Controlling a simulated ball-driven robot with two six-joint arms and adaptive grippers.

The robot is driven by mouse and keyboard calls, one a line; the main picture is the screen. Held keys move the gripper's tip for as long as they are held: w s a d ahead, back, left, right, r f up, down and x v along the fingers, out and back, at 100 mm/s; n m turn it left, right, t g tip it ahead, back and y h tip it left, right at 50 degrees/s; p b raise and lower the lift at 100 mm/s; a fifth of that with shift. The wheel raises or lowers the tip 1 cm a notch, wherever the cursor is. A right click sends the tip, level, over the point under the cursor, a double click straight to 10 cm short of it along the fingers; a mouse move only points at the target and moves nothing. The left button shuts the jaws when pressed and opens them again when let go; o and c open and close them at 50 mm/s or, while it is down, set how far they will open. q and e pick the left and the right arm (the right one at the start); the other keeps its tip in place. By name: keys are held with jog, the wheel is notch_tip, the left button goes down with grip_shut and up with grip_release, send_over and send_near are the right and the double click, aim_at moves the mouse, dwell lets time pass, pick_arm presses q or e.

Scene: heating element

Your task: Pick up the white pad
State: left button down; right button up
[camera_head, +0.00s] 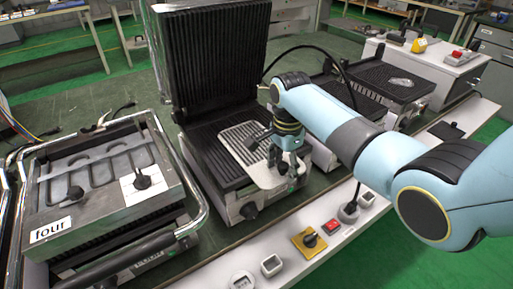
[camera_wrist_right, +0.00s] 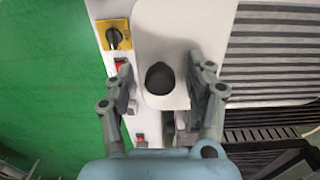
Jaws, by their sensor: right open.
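The white pad (camera_head: 243,158) is a flat plate with a slotted part. It lies on the lower plate of the open black grill. In the right wrist view, the pad (camera_wrist_right: 190,35) reaches down between my fingers, with a dark round knob (camera_wrist_right: 160,78) near its end. My right gripper (camera_head: 285,170) is over the pad's near right part in the head view and hides some of it. In the wrist view, its fingers (camera_wrist_right: 161,80) are spread on either side of the knob, apart from it. Whether they touch the pad cannot be told. My left gripper is out of view.
The raised grill lid (camera_head: 212,60) stands behind the pad. A metal appliance marked "four" (camera_head: 105,175) with a bar handle stands left. A white strip with switches, including a yellow one (camera_head: 309,241), runs along the front. Another ribbed grill (camera_head: 385,80) stands right.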

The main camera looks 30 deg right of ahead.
jog(key=shift+c, duration=0.4)
grip_shut()
jog(key=shift+r, duration=0.15)
